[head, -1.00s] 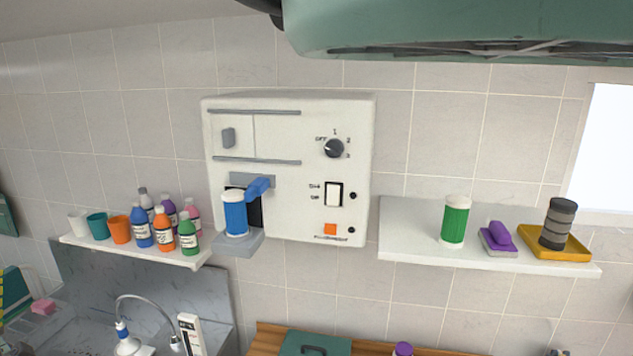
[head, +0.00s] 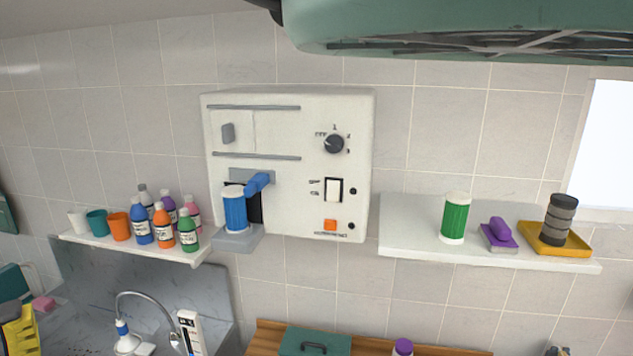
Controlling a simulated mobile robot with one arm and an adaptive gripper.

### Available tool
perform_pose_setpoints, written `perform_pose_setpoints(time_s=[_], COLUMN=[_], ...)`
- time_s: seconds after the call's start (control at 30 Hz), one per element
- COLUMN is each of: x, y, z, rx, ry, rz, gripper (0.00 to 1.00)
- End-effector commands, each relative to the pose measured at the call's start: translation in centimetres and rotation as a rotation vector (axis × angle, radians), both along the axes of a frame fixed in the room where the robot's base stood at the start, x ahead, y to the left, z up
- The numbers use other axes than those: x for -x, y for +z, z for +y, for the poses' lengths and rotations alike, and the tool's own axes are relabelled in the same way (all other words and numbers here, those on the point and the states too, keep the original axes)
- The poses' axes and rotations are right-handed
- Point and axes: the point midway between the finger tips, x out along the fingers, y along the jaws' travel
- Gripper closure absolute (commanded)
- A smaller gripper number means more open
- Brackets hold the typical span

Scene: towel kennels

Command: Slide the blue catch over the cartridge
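The blue cartridge (head: 235,212) with a pale top stands upright on the grey ledge (head: 239,240) at the lower left of the white wall unit (head: 290,128). The blue catch (head: 258,182) is a short bar under a grey strip, just above and right of the cartridge. It sticks out at a slant, and its lower end is close to the cartridge's top right edge. I cannot tell whether they touch. A dark opening shows behind the cartridge. I cannot make out my gripper in this view.
A left shelf (head: 130,246) holds cups and several bottles. A right shelf (head: 415,243) holds a green canister (head: 455,218), a purple item (head: 498,233) and a dark jar (head: 558,220) on a yellow tray (head: 583,249). A tap (head: 145,294) stands below. Air before the unit looks clear.

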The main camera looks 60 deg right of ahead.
Motion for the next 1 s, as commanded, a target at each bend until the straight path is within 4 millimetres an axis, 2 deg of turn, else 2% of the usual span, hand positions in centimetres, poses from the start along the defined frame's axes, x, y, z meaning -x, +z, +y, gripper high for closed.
perform_pose_setpoints(time_s=[0.03,0.13,0.3,0.4,0.5,0.6,0.7,1.0], x=[-1.1,-3.3,-5.1,-5.4,-5.5,-5.7,-5.6,-6.3], y=[-0.8,-2.1,-5.9,-8.0,-9.5,-10.0,-9.9,-9.0], z=[-2.6,-8.7,-18.8,-23.7,-27.2,-29.6,-30.9,-32.4], rx=[-0.059,-0.208,-0.455,-0.56,-0.618,-0.632,-0.623,-0.602], ry=[-0.125,-0.377,-0.689,-0.785,-0.83,-0.842,-0.848,-0.847], rz=[0.047,0.185,0.458,0.607,0.731,0.813,0.856,0.893], gripper=[0.52,0.52,0.52,0.52,0.52,0.52,0.52,0.52])
